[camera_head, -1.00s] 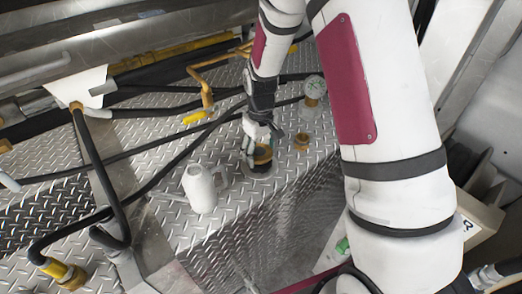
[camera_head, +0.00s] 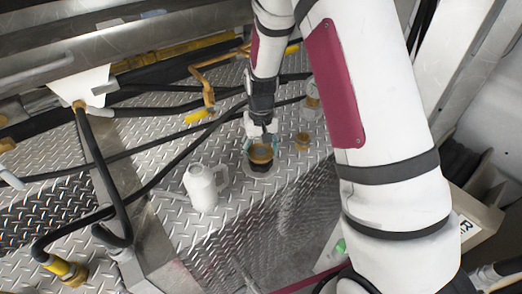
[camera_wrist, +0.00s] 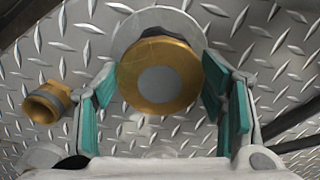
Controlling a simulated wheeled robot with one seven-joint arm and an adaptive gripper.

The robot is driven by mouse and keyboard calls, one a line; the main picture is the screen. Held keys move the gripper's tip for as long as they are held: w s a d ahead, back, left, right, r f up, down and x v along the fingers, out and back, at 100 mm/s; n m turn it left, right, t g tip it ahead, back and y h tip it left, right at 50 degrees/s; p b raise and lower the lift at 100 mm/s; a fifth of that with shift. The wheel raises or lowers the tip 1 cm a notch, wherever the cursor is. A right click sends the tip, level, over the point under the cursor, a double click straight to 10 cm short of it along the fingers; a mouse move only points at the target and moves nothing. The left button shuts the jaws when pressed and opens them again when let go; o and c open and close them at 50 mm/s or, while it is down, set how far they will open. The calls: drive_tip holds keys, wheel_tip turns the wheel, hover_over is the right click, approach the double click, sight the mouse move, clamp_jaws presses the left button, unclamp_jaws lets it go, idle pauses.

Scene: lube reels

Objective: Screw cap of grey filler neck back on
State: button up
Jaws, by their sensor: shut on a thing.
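The cap is a round brass piece with a grey disc on top. It shows in the head view (camera_head: 260,152) and large in the wrist view (camera_wrist: 158,78). Below it is the dark filler neck (camera_head: 259,167) on a round grey flange (camera_wrist: 125,38) on the metal deck. The cap sits at the neck's top; whether its threads are engaged is hidden. My gripper (camera_head: 260,140) comes down from above, its teal-padded fingers (camera_wrist: 158,92) on both sides of the cap, shut on it.
A white jug (camera_head: 202,188) stands left of the neck. A small brass fitting (camera_head: 302,141) is to the right, also in the wrist view (camera_wrist: 46,103). A gauge (camera_head: 312,100) is partly behind my arm. Black hoses (camera_head: 180,157) cross the deck. The deck's front edge drops off nearby.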

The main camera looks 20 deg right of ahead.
drive_tip(key=m, duration=0.5)
drive_tip(key=shift+a, duration=0.15)
drive_tip(key=shift+m+p, duration=0.3)
drive_tip(key=shift+m, duration=0.5)
drive_tip(key=m, duration=0.3)
drive_tip(key=shift+w+a+m+p, duration=0.1)
drive_tip(key=shift+w+m+p, duration=0.05)
drive_tip(key=shift+m+p, duration=0.2)
drive_tip(key=shift+m, duration=1.25)
drive_tip(key=o, duration=1.6)
